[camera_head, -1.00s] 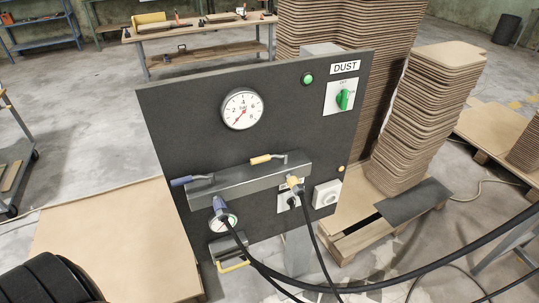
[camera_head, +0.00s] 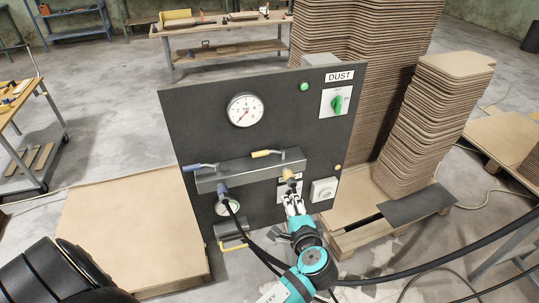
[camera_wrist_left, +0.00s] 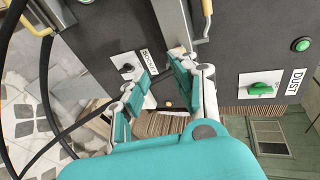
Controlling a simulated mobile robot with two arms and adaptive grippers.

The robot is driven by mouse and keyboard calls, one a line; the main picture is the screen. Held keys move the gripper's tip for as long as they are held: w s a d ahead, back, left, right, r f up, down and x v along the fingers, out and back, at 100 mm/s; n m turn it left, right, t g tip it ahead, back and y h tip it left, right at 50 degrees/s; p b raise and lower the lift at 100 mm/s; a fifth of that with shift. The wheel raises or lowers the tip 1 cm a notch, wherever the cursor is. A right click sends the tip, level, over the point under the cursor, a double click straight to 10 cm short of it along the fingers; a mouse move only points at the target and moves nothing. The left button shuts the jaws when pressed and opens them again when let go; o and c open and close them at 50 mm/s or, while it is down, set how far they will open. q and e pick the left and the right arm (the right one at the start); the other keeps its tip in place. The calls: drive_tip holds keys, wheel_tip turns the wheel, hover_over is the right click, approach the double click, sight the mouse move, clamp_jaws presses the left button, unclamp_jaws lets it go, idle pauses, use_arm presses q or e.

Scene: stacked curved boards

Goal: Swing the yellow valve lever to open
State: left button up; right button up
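The yellow valve lever (camera_head: 266,153) sits on top of the grey manifold box (camera_head: 225,182) on the dark panel (camera_head: 190,120). Its handle lies roughly along the box, pointing left from its bent metal stem. It also shows at the top of the left wrist view (camera_wrist_left: 206,8). My left gripper (camera_head: 293,206) is below the right end of the box, in front of the panel and apart from the lever. In the left wrist view its fingers (camera_wrist_left: 163,82) are spread with nothing between them. My right gripper is not in view.
A blue-handled lever (camera_head: 201,166) is at the box's left end. Black cables hang in front of the panel near my arm. A grey switch (camera_head: 323,189) and a yellow-handled drawer (camera_head: 231,231) are below. Stacked boards (camera_head: 430,130) stand to the right.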

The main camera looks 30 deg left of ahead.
use_arm(q)
wheel_tip(320, 180, up, 8)
drive_tip(key=s+a+n+y, duration=0.1)
drive_tip(key=s+n+y, duration=0.1)
drive_tip(key=y, duration=0.1)
drive_tip(key=p, duration=0.2)
approach(264, 155)
drive_tip(key=p+x, duration=0.2)
drive_tip(key=x, duration=0.7)
drive_tip(key=shift+w+a+p, duration=0.3)
drive_tip(key=shift+p, duration=0.1)
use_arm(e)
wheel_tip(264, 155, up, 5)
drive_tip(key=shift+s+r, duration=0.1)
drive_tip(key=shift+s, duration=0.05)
use_arm(q)
clamp_jaws()
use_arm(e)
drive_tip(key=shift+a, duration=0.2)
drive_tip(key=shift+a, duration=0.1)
